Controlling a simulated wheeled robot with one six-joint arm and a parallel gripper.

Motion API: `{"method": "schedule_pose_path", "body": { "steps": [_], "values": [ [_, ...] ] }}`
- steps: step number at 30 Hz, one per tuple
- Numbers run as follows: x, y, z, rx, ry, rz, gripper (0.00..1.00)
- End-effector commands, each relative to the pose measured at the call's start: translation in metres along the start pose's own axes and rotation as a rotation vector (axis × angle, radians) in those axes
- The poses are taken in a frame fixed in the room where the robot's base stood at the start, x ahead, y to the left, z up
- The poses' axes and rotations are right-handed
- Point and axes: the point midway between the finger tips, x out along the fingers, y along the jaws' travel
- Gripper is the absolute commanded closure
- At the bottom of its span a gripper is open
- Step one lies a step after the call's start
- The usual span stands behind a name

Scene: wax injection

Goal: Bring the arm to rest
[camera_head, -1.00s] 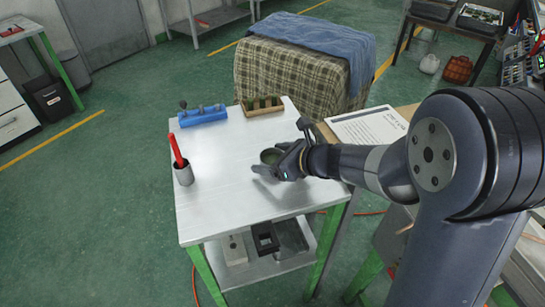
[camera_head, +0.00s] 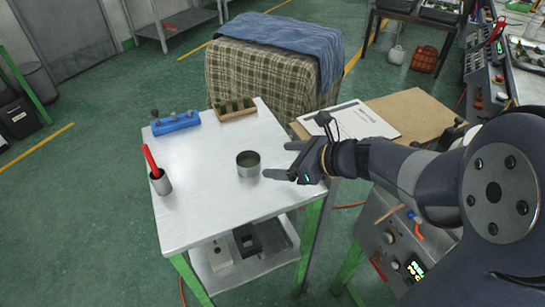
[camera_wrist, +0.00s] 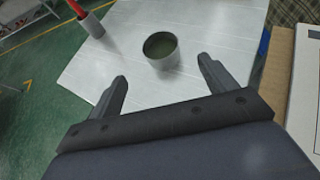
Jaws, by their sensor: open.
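My gripper (camera_head: 281,161) is open and empty above the right part of the white table (camera_head: 205,205). A metal cup (camera_head: 248,165) with a dark greenish inside stands upright on the table, just left of my fingertips and apart from them. In the wrist view the cup (camera_wrist: 160,50) stands beyond and between the two spread fingers (camera_wrist: 163,75). My arm reaches in from the right side of the head view.
A grey holder (camera_head: 161,182) with a red-handled tool, a blue rack (camera_head: 175,123) and a wooden rack (camera_head: 235,108) stand on the table. A sheet of paper (camera_head: 362,120) lies on a brown board at right. A control box (camera_head: 392,240) is below my arm.

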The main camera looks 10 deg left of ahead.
Motion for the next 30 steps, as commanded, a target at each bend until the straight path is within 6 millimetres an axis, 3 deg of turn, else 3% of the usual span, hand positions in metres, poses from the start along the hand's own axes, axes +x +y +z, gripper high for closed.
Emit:
{"method": "schedule_pose_path", "body": {
  "steps": [11,16,30],
  "values": [
    [-0.003,0.0,0.0,0.001,0.0,0.001,0.21],
    [0.007,0.001,-0.001,0.0,0.0,0.004,0.21],
    [0.094,0.001,-0.001,0.0,0.001,0.005,0.21]
  ]
}}
